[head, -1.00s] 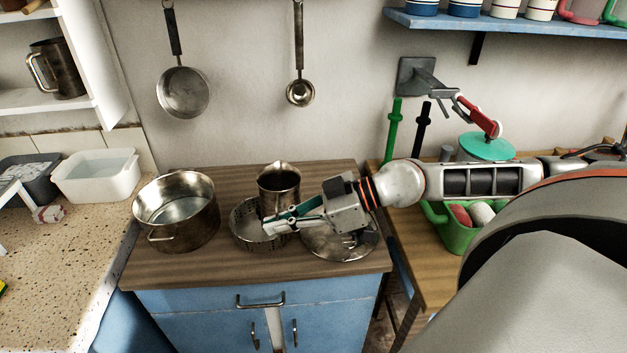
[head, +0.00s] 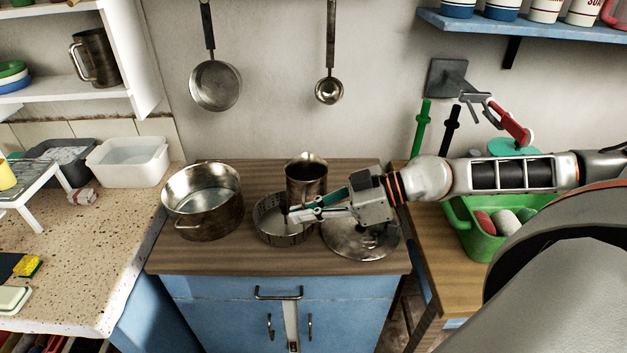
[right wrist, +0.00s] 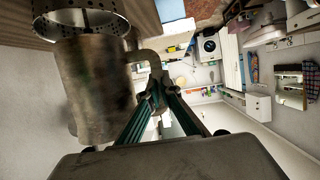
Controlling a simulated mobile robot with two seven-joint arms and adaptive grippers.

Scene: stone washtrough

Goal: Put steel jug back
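The steel jug (head: 306,180) is upright over the back of the perforated steel strainer (head: 268,224) on the wooden counter. Its base is hidden, so I cannot tell whether it touches anything. In the right wrist view the jug (right wrist: 95,85) fills the left side, with its handle at the fingers. My right gripper (head: 297,214) comes from the right and is shut on the jug's handle; it also shows in the right wrist view (right wrist: 157,85). A similar steel jug (head: 98,58) stands on the white shelf at upper left. My left gripper is not in view.
A steel pot (head: 203,215) stands left of the strainer, and a round steel lid (head: 350,243) lies under my right gripper. A pan (head: 215,88) and a ladle (head: 329,90) hang on the wall. A green crate (head: 470,235) is at right. The counter's front strip is clear.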

